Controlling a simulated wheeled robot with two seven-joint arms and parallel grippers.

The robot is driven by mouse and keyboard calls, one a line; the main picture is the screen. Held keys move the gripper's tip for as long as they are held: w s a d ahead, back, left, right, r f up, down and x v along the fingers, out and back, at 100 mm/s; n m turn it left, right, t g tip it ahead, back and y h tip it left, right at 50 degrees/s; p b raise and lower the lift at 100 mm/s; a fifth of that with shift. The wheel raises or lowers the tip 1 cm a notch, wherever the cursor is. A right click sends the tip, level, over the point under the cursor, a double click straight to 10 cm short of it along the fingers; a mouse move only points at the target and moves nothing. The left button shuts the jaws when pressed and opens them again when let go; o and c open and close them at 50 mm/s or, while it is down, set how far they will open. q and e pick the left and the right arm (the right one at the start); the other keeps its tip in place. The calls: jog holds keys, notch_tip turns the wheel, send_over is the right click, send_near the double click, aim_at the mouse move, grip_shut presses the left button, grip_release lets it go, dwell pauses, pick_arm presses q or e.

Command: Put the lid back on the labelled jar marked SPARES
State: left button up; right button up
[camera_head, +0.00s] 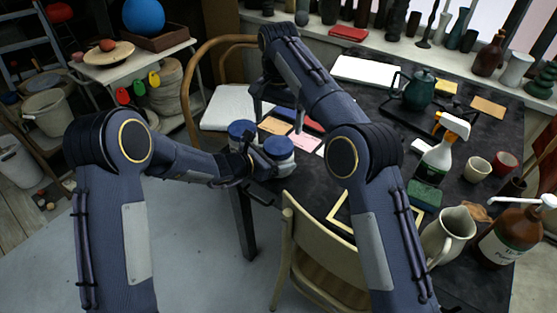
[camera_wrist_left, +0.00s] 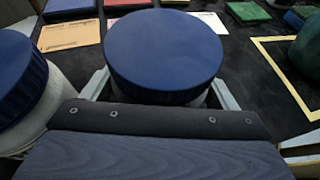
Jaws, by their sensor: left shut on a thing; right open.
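Two whitish jars with blue lids are near the left edge of the dark table. The nearer jar (camera_head: 281,168) has its blue lid (camera_head: 278,147) on top; the lid fills the upper middle of the left wrist view (camera_wrist_left: 165,48). My left gripper (camera_head: 260,168) is shut around this jar, its fingers on either side just below the lid. The other jar's blue lid (camera_head: 241,128) shows to the left; that jar also shows at the left edge of the wrist view (camera_wrist_left: 50,105). My right gripper (camera_head: 261,107) is open behind the jars, partly dark. No SPARES label is readable.
Coloured cards (camera_head: 274,126) lie just behind the jars. A wooden chair (camera_head: 318,250) stands at the table's front. A teapot (camera_head: 420,90), spray bottle (camera_head: 437,160), jug (camera_head: 445,238) and brown pump bottle (camera_head: 508,240) are to the right.

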aim_at(278, 144)
jog(key=n, duration=2.5)
jog(key=shift+f, duration=0.1)
jog(key=shift+f, duration=3.9)
jog(key=shift+c, duration=0.4)
